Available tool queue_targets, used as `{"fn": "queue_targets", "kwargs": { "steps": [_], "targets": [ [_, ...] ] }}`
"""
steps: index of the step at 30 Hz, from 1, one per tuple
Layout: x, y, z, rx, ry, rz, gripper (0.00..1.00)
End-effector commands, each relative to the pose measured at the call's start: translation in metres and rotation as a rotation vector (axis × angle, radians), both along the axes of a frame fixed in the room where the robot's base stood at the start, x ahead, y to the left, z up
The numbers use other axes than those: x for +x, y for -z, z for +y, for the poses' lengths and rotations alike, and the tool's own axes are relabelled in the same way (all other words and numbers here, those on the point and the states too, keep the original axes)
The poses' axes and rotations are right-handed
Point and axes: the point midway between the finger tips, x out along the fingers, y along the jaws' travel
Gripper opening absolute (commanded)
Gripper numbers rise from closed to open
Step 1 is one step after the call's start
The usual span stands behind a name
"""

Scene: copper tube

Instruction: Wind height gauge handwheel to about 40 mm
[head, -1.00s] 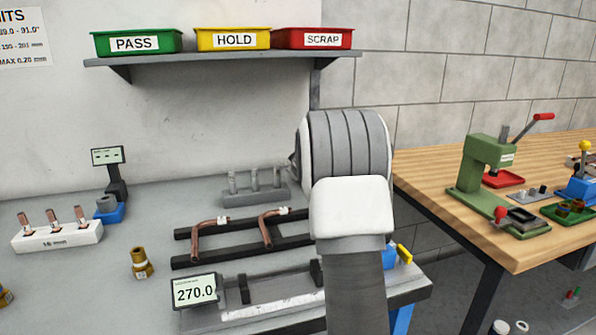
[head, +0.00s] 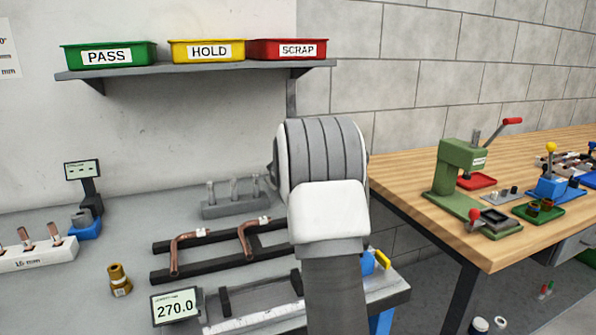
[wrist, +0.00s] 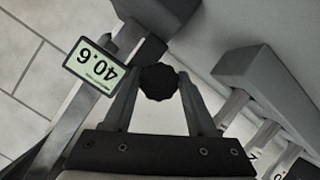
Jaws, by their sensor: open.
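In the wrist view, a dark, knobbed handwheel (wrist: 158,83) sits between the fingertips of my gripper (wrist: 157,80). The fingers are open on either side of it; I cannot tell whether either one touches it. The height gauge's lit display (wrist: 93,66) is left of the handwheel. It appears upside down and reads 40.6. In the head view, my arm covers the gripper, and I cannot make out the height gauge there.
A grey bench (head: 50,295) holds bent copper tubes (head: 188,240) on black rails and a 270.0 readout (head: 175,306). Pass, hold and scrap bins stand on a shelf (head: 200,66). A wooden table (head: 410,180) with a green press (head: 455,180) is at right.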

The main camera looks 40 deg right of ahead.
Motion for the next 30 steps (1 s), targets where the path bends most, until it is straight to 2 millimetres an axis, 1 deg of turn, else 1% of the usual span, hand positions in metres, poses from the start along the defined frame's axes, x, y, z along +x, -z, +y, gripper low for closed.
{"fn": "queue_targets", "kwargs": {
  "steps": [1, 4, 30],
  "targets": [
    [-0.0019, -0.0055, -0.004, 0.016, 0.006, -0.002, 0.63],
    [-0.002, -0.0068, -0.0046, 0.055, 0.007, -0.013, 0.63],
    [-0.0043, -0.0025, -0.0069, 0.448, 0.013, -0.108, 0.63]
  ]
}}
